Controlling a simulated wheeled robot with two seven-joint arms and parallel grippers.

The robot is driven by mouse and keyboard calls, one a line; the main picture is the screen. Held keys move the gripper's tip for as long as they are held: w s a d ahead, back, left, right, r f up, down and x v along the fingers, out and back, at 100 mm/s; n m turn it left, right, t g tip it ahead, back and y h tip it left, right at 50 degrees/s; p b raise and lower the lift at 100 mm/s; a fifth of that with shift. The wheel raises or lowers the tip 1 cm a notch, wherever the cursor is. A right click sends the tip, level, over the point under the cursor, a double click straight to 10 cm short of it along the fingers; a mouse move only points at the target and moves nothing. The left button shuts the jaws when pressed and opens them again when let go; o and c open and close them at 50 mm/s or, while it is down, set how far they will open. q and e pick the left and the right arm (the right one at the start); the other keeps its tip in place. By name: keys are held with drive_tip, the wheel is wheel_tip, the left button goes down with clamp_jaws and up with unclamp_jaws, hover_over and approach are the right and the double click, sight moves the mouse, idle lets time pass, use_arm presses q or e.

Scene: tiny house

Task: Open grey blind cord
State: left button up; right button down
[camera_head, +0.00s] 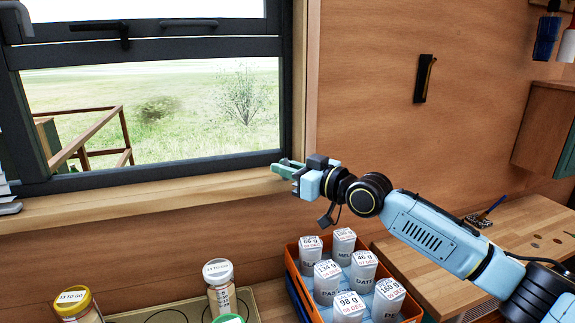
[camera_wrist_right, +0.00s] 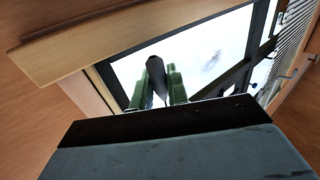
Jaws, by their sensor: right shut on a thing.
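My right gripper (camera_head: 283,168) is at the lower right corner of the window, just above the sill. Its green fingers also show in the right wrist view (camera_wrist_right: 158,88), shut on a narrow dark grey piece (camera_wrist_right: 156,72) between them. This piece looks like the end of the grey blind cord, but most of it is hidden and I cannot make out a cord above it. In the head view the fingers hide what they hold. The window (camera_head: 150,110) shows grass outside, with no blind drawn across the visible glass. My left gripper is not in view.
The wooden sill (camera_head: 150,201) runs below the window. An orange crate (camera_head: 299,285) with several labelled white containers stands below my right arm. Jars (camera_head: 220,290) stand to its left. A wooden worktop (camera_head: 455,270) is at the right, and a black wall fitting (camera_head: 424,78) is above.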

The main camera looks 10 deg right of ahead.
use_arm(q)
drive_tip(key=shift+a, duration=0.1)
use_arm(e)
drive_tip(key=shift+a+r, duration=0.1)
drive_tip(key=shift+r, duration=0.05)
drive_tip(key=c, duration=1.6)
unclamp_jaws()
drive_tip(key=shift+o, duration=1)
drive_tip(key=shift+w+a, duration=0.1)
drive_tip(key=shift+w, duration=0.05)
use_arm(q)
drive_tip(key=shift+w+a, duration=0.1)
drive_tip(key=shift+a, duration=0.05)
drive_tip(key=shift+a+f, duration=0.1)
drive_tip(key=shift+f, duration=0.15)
use_arm(e)
drive_tip(key=v, duration=1.3)
drive_tip(key=shift+s, duration=0.25)
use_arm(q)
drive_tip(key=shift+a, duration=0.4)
